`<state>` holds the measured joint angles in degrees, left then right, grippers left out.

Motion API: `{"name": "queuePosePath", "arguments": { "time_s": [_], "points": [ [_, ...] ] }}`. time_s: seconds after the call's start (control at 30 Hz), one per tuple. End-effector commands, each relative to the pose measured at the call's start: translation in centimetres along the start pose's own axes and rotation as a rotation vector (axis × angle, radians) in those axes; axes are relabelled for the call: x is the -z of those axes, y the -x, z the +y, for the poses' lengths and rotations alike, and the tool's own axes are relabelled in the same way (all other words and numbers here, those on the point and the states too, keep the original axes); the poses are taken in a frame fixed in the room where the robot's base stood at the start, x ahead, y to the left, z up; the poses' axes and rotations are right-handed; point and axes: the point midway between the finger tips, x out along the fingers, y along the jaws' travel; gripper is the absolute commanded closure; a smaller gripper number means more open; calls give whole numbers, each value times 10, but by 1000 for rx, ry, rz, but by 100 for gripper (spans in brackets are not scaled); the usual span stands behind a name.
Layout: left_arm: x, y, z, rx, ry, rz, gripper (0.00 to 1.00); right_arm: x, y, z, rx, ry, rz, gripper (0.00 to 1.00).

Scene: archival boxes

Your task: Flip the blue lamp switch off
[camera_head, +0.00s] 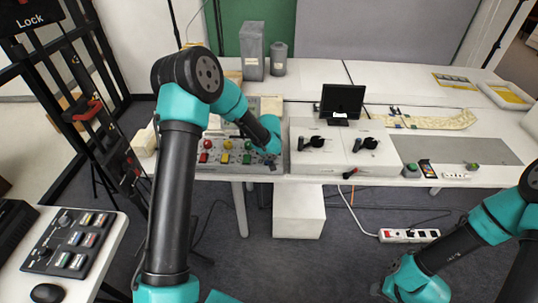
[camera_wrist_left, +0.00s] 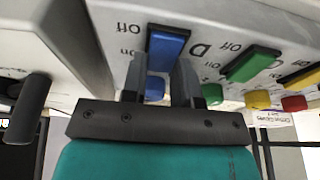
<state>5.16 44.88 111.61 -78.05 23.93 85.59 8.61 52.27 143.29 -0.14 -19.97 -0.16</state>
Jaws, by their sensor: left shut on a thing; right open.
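The blue lamp switch (camera_wrist_left: 168,48) is a blue rectangular piece on a light panel, with Off and On lettering beside it that appears upside down in the left wrist view. My left gripper (camera_wrist_left: 160,68) has its fingers on either side of the switch's lower end and is shut on it. A rounded blue part (camera_wrist_left: 155,89) shows between the fingers. In the head view my left gripper (camera_head: 271,166) is at the right end of the control panel (camera_head: 216,171), and the blue switch is hidden there. My right gripper (camera_head: 392,291) is open and empty at the bottom, away from the panel.
A green switch (camera_wrist_left: 252,66) stands close beside the blue one, with yellow and red parts further right. A white box with black handles (camera_head: 312,143) adjoins the panel. A monitor (camera_head: 342,101) stands behind. A power strip (camera_head: 409,236) lies on the floor.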

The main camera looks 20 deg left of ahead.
Motion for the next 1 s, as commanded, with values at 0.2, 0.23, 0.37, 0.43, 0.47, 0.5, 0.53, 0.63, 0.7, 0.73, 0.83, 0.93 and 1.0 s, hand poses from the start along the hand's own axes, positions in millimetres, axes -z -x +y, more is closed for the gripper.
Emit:
{"name": "queuePosePath", "arguments": {
  "time_s": [0.2,0.23,0.37,0.43,0.47,0.5,0.53,0.63,0.7,0.73,0.83,0.93,1.0],
  "points": [
    [1,2,-3,-1,5,26,96,0,0,0,0,0,0,57],
    [1,2,-3,-1,6,27,96,0,0,0,0,0,0,57],
    [1,2,-2,-2,6,27,96,0,0,0,0,0,0,57],
    [1,2,-2,-1,5,26,96,0,0,0,0,0,0,57],
    [0,2,-2,-1,5,26,96,0,0,0,0,0,0,57],
    [0,2,-2,-1,5,26,96,0,0,0,0,0,0,57],
    [0,2,-2,-1,5,26,71,0,0,0,0,0,0,57],
    [0,2,-2,-2,4,25,62,0,0,0,0,0,0,57],
    [0,2,-1,-2,4,25,55,0,0,0,0,0,0,57],
    [0,2,-1,-3,3,24,52,0,0,0,0,0,0,57],
    [-1,2,0,-3,2,24,47,0,0,0,0,0,0,57],
    [-1,1,0,-4,2,23,47,0,0,0,0,0,0,57],
    [-1,1,0,-4,1,23,47,0,0,0,0,0,0,57]
  ]
}}
